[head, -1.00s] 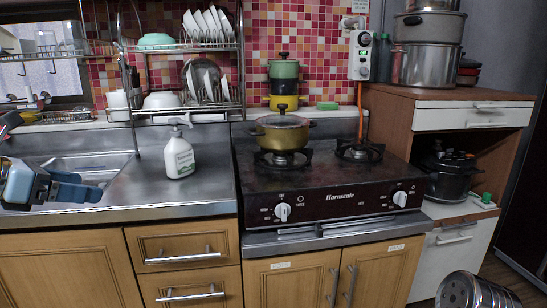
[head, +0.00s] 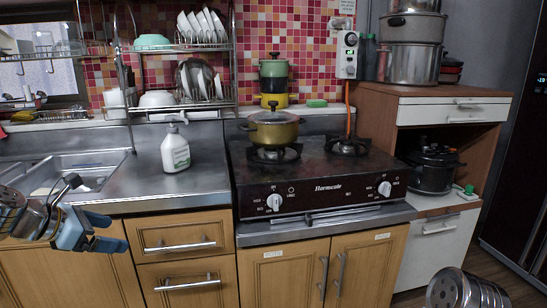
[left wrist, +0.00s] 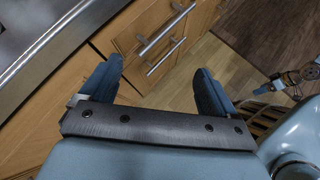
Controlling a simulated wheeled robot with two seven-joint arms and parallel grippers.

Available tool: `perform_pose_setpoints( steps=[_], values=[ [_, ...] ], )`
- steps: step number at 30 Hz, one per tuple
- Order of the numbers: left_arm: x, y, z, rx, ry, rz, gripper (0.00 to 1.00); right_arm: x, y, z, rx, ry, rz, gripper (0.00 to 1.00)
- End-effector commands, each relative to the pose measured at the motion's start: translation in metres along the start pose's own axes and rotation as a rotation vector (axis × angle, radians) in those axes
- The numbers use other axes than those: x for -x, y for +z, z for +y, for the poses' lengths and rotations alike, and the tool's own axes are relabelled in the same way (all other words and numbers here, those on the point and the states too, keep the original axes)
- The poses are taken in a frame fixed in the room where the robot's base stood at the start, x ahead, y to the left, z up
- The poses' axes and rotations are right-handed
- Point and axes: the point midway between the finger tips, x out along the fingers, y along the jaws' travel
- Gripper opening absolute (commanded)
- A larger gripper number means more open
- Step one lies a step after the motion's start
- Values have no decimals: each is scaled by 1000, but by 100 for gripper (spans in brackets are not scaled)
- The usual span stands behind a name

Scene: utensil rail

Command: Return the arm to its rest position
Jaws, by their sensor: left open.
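My left gripper (head: 112,233) is at the left of the head view, in front of the wooden cabinet below the counter edge. Its blue fingers are apart and nothing is between them. In the left wrist view the open fingers (left wrist: 155,90) point toward the drawers and the wooden floor, with empty space between them. My right gripper cannot be made out in the head view; a ribbed metal part of my own body shows at the bottom right.
The counter (head: 135,190) holds a white pump bottle (head: 175,152) beside the sink (head: 75,172). A lidded pot (head: 272,130) sits on the stove (head: 330,175). Drawer handles (head: 180,246) stick out near my left gripper.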

Motion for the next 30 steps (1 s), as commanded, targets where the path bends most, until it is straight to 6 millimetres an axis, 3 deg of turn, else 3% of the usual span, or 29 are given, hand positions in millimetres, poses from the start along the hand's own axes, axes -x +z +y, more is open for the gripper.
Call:
perform_pose_setpoints(
  steps=[5, 8, 12, 15, 19, 21, 24, 27, 30],
  values=[
    [-86, -53, -19, -180, -71, 108, 90, 0, 0, 0, 0, 0, 0, 77],
    [-149, -98, -49, -364, -150, 186, 90, 0, 0, 0, 0, 0, 0, 77],
    [-228, -167, -117, -706, -303, 263, 90, 0, 0, 0, 0, 0, 0, 77],
    [-269, -214, -180, -990, -437, 270, 90, 0, 0, 0, 0, 0, 0, 77],
    [-297, -266, -272, -1381, -618, 198, 90, 0, 0, 0, 0, 0, 0, 77],
    [-301, -288, -317, -1570, -697, 128, 90, 0, 0, 0, 0, 0, 0, 77],
    [-298, -308, -367, -1785, -775, 18, 90, 0, 0, 0, 0, 0, 0, 77],
    [-293, -318, -396, -1910, -810, -59, 90, 0, 0, 0, 0, 0, 0, 77],
    [-293, -318, -396, -1910, -810, -59, 90, 0, 0, 0, 0, 0, 0, 77]
  ],
)
